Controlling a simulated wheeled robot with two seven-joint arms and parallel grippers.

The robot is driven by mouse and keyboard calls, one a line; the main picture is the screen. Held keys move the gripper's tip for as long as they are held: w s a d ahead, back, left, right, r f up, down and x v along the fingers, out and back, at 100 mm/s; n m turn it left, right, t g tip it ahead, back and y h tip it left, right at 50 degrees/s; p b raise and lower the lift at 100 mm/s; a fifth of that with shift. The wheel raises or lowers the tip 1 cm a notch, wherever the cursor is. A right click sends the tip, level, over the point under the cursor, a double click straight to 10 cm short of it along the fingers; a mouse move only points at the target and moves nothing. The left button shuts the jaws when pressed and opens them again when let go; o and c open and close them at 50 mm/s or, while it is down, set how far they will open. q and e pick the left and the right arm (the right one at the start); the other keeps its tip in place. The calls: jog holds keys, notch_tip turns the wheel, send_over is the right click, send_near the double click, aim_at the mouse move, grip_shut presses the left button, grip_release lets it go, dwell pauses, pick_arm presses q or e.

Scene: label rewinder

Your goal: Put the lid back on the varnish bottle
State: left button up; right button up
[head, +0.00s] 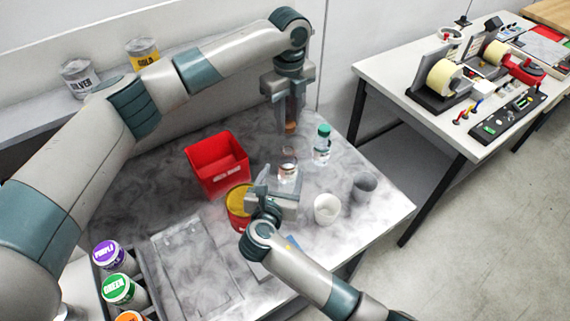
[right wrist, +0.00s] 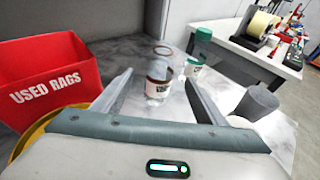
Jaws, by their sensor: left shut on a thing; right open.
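The varnish bottle (head: 288,172), a small clear jar with a white label and brownish contents, stands upright on the grey table. In the right wrist view the bottle (right wrist: 158,86) shows between my right fingers; its label is too small to read surely. My left gripper (head: 290,122) is above and behind the bottle, pointing down, shut on a small brown-orange thing (head: 291,127) that looks like the lid. My right gripper (head: 279,181) is low at the bottle's near side. Its fingers (right wrist: 158,80) are open, and I cannot tell whether they touch the bottle.
A green-capped bottle (head: 322,146) stands just right of the varnish bottle. A white cup (head: 327,209) and a grey cup (head: 364,186) stand at the right. A red rag bin (head: 216,163) and a yellow-topped can (head: 238,205) stand left. The rewinder table (head: 415,105) is beyond.

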jog(key=shift+w, duration=0.15)
jog(key=x, duration=1.1)
jog(key=shift+w+d+f, duration=0.1)
jog(key=shift+w+f, duration=0.1)
jog(key=shift+w, duration=0.15)
jog(key=c, duration=1.6)
pick_arm(q)
jog(key=shift+f, duration=2.5)
jog(key=shift+f, duration=0.15)
jog(key=shift+f, duration=0.75)
jog(key=shift+f, duration=0.6)
pick_arm(e)
grip_shut()
